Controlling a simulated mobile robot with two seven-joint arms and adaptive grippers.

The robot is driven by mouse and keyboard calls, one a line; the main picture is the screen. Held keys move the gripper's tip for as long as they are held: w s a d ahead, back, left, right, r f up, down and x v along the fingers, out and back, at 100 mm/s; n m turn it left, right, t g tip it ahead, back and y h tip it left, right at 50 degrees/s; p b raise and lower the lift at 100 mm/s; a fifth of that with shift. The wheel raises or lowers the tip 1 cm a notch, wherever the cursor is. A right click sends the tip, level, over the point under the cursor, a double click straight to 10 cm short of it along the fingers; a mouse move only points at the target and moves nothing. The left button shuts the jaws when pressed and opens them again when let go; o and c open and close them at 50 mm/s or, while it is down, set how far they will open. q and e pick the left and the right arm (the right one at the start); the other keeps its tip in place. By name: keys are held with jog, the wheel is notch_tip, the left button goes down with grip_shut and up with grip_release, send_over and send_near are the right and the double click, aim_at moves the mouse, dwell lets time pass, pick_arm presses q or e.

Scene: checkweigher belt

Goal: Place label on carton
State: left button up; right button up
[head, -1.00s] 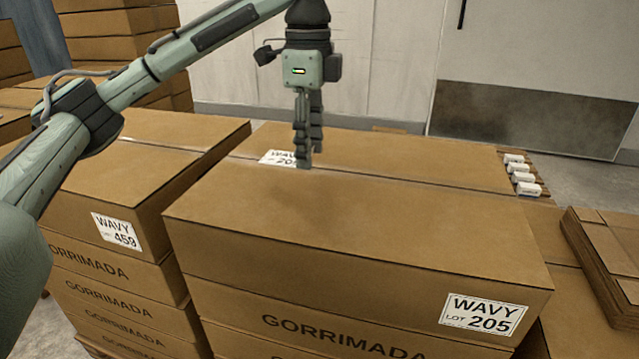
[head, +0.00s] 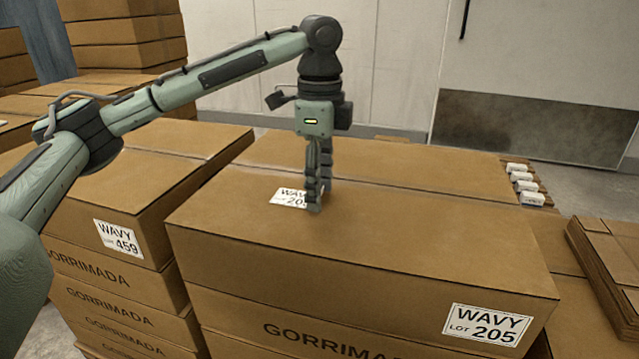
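A white label (head: 288,197), reading "WAVY" and "205" where visible, is at the fingers of my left gripper (head: 315,208), which points down and is shut on it. The fingers hide the label's right part. Both are over the far left part of the top of the near brown carton (head: 400,245); I cannot tell whether the label touches the cardboard. A "WAVY LOT 205" label (head: 487,325) is on that carton's front face, at lower right. My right gripper is not in view.
A carton (head: 150,185) labelled "WAVY LOT 459" (head: 118,238) tops the stack at left. Another carton (head: 430,165) lies behind the near one. Small white items (head: 526,186) sit at its right end. Flattened cardboard (head: 610,250) lies at right. The near carton's top is otherwise clear.

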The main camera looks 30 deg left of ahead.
pick_arm(q)
jog(key=shift+o, duration=1.2)
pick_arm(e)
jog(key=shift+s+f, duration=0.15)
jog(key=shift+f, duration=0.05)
pick_arm(q)
notch_tip(320, 180, up, 4)
jog(key=shift+f, duration=0.1)
notch_tip(320, 180, up, 8)
jog(key=p, duration=0.3)
jog(key=shift+r, duration=0.2)
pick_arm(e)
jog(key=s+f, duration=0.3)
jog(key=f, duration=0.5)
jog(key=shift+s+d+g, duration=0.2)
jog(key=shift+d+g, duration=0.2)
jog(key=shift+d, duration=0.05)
pick_arm(q)
jog(key=shift+c, duration=0.3)
